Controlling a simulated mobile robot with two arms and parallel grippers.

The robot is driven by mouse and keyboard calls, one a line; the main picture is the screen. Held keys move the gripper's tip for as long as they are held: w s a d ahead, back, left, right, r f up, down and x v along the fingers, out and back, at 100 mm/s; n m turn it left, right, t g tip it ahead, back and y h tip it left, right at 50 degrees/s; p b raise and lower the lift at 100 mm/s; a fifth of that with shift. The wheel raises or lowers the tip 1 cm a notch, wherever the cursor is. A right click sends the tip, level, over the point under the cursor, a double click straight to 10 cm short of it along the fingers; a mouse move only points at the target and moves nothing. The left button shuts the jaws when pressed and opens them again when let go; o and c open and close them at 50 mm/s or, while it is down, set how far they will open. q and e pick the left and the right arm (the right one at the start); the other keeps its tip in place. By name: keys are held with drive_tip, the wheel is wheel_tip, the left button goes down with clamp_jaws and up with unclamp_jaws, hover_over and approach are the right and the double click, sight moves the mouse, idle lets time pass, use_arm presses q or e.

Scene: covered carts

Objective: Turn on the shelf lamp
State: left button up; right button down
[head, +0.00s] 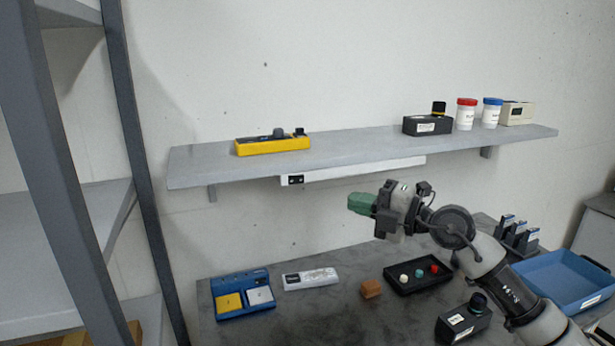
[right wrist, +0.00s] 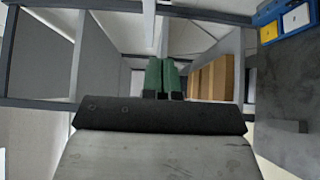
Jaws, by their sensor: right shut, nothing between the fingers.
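The shelf lamp (head: 360,171) is a long white bar fixed under the front of the grey wall shelf. A small black switch panel (head: 295,180) sits at its left end. No glow shows from the lamp. My right gripper (head: 361,204) has green fingers and points left, below the lamp bar and to the right of the switch panel, apart from it in the picture. Its fingers are shut and empty, and they also show in the right wrist view (right wrist: 161,78). My left gripper is not in view.
The wall shelf (head: 210,165) carries a yellow device (head: 272,145), a black box (head: 427,125) and two jars. The table below holds a blue device (head: 243,293), a white box (head: 310,279), a black button tray (head: 418,275) and a blue bin (head: 565,279). A rack post (head: 147,180) stands left.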

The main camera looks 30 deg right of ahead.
drive_tip(key=p, duration=0.5)
approach(299, 181)
drive_tip(key=shift+w+a, duration=1.25)
drive_tip(key=shift+a, duration=1.1)
drive_tip(key=shift+w+d+r, duration=0.15)
drive_tip(key=shift+w+d, duration=0.1)
drive_tip(key=shift+w, duration=0.3)
drive_tip(key=shift+w+d+r, duration=0.15)
drive_tip(key=shift+w+d, duration=0.1)
drive_tip(key=shift+w, duration=0.35)
drive_tip(key=shift+w+d+f, duration=0.1)
drive_tip(key=shift+w+d, duration=0.2)
drive_tip(key=shift+w, duration=0.35)
drive_tip(key=shift+w+d+f+y+b, duration=0.2)
drive_tip(key=shift+f+y+b, duration=0.1)
drive_tip(key=shift+b, duration=0.45)
drive_tip(key=shift+r+p, duration=0.25)
drive_tip(key=shift+p, duration=0.1)
